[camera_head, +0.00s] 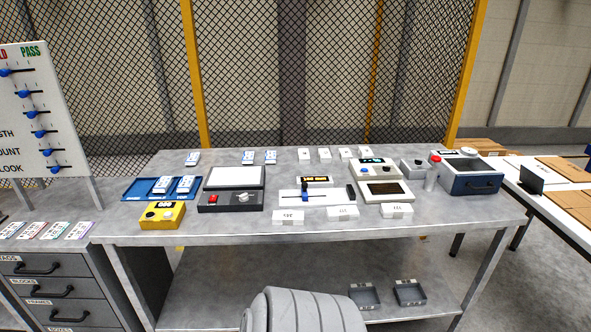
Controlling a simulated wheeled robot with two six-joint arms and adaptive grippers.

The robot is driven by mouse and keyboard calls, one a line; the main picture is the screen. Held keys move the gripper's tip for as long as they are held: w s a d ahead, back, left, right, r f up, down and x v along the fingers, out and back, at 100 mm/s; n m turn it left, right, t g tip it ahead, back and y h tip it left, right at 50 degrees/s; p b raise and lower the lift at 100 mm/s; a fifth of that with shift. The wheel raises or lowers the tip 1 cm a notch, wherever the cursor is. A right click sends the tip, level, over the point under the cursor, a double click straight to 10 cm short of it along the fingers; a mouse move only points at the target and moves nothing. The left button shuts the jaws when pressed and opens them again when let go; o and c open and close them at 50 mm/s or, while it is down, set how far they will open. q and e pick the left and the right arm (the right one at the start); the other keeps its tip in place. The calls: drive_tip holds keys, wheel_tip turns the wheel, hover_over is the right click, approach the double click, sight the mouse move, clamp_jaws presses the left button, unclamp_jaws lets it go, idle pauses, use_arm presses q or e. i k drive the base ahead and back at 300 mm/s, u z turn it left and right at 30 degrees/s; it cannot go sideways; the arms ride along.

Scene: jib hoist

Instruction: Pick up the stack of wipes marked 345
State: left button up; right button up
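Three white stacks lie along the front edge of the grey bench, each with small dark digits on its front face. The left one (288,217) seems to be marked 345, but the print is very small. The middle stack (342,213) and the right stack (397,210) carry other marks that I cannot read surely. Neither of my grippers shows in the head view.
The bench (240,226) also holds a yellow device (162,216), a blue tray (130,190) with cards, a black box with a red button (231,200), a slide gauge (310,197), white instruments (384,192) and a dark blue machine (472,180). Two grey bins (410,293) sit on the lower shelf.

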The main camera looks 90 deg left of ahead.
sight(283, 218)
drive_tip(key=u, duration=0.75)
drive_tip(key=i, duration=0.75)
drive_tip(key=u, duration=0.95)
